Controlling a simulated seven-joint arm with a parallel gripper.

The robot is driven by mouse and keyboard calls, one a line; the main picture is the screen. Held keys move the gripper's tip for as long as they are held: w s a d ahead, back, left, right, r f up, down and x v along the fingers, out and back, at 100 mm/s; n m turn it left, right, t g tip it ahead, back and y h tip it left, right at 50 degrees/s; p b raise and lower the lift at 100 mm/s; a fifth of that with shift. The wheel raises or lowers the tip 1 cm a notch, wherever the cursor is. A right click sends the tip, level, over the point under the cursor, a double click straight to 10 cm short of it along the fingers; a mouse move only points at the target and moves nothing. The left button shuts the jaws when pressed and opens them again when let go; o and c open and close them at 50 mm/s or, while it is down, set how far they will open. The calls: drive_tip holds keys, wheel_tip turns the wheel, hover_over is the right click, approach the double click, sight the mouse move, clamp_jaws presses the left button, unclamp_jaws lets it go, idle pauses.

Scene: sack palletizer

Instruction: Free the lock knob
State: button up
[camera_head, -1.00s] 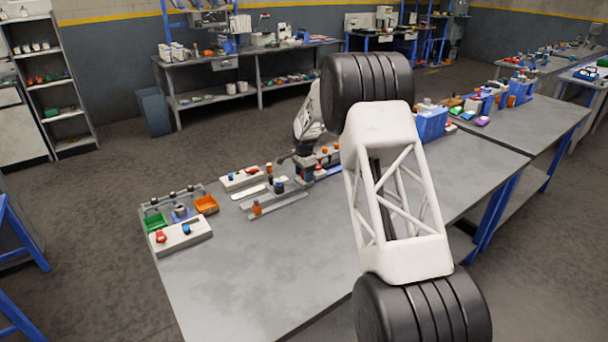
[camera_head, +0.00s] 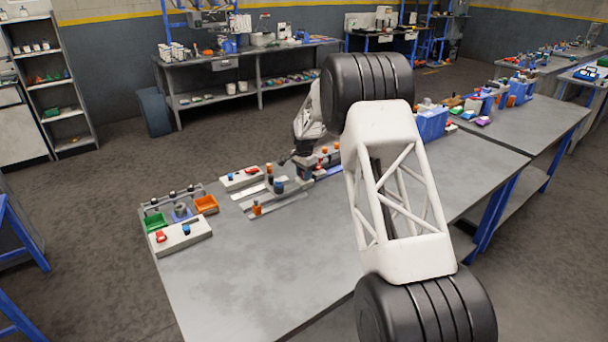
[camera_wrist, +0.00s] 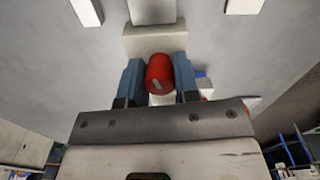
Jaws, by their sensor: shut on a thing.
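In the wrist view, a red knob (camera_wrist: 159,73) with a pale mark on its face sits between the two blue-grey fingers of my gripper (camera_wrist: 160,82). The gripper is shut on this knob. A pale block (camera_wrist: 155,40) lies just beyond the knob, and a small blue part shows beside the right finger. In the head view my forearm covers part of the bench, and I cannot clearly make out the fingers or the held knob there.
The grey workbench (camera_head: 245,275) is clear at its front. On its left stand a white panel (camera_head: 180,238) with red and blue knobs, a green bin (camera_head: 155,222) and an orange bin (camera_head: 206,204). A rail with an orange-topped piece (camera_head: 257,208) lies nearer the arm.

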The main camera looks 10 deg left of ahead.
drive_tip(key=n, duration=0.7)
drive_tip(key=shift+n, duration=0.4)
drive_tip(key=n, duration=0.6)
drive_tip(key=shift+n, duration=0.4)
drive_tip(key=o, duration=0.9)
drive_tip(key=shift+r, duration=0.1)
drive_tip(key=shift+r, duration=3.8)
